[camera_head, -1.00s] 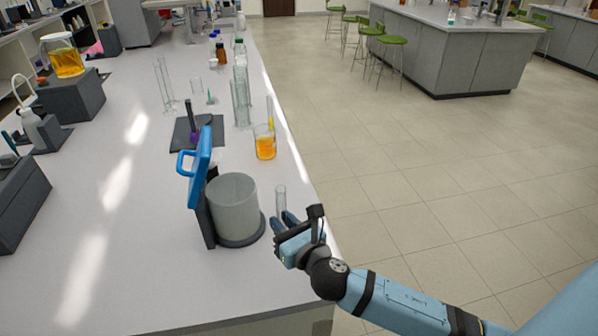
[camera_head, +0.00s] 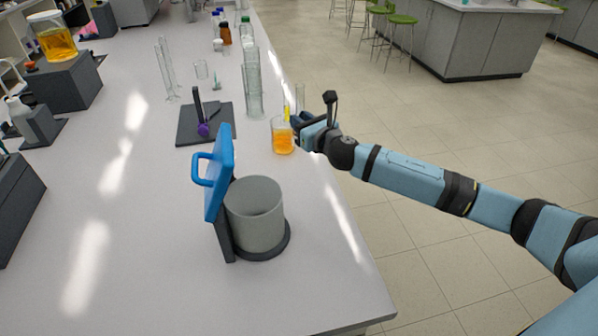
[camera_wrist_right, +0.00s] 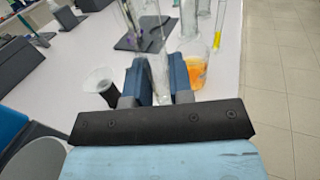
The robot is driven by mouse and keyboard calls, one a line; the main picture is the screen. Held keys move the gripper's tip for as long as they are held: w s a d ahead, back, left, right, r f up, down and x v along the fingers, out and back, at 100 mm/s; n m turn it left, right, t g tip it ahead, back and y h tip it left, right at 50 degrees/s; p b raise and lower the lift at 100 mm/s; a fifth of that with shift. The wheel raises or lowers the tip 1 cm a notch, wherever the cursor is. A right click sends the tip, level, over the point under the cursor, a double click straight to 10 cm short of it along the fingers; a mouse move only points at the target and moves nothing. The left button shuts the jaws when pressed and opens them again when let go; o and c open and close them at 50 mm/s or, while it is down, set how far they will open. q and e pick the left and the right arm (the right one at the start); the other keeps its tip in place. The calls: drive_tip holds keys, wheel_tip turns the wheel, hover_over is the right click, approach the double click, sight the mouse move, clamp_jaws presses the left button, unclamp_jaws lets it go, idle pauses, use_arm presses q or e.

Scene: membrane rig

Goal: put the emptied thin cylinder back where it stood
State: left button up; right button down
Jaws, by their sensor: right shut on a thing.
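The thin cylinder (camera_head: 300,97) is clear glass and looks empty, with its upper part rising above my right gripper (camera_head: 303,121) in the head view. In the right wrist view the cylinder (camera_wrist_right: 161,78) stands roughly upright between the fingers of the right gripper (camera_wrist_right: 160,88), which is shut on it. The gripper is at the bench's right edge, just right of a beaker of orange liquid (camera_head: 283,140). The cylinder's lower end is hidden, so I cannot tell whether it touches the bench. My left gripper is not in view.
A grey bin (camera_head: 256,218) with an open blue lid (camera_head: 219,172) stands nearer. Taller glass cylinders (camera_head: 253,88) stand behind the beaker. A dark mat (camera_head: 186,132) lies to the left. The near bench top (camera_head: 150,250) is clear.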

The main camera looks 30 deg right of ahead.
wheel_tip(320, 180, down, 15)
drive_tip(key=b, duration=0.3)
drive_tip(key=shift+f+b, duration=0.15)
drive_tip(key=shift+b, duration=0.15)
drive_tip(key=shift+f, duration=0.25)
drive_tip(key=c, duration=1)
unclamp_jaws()
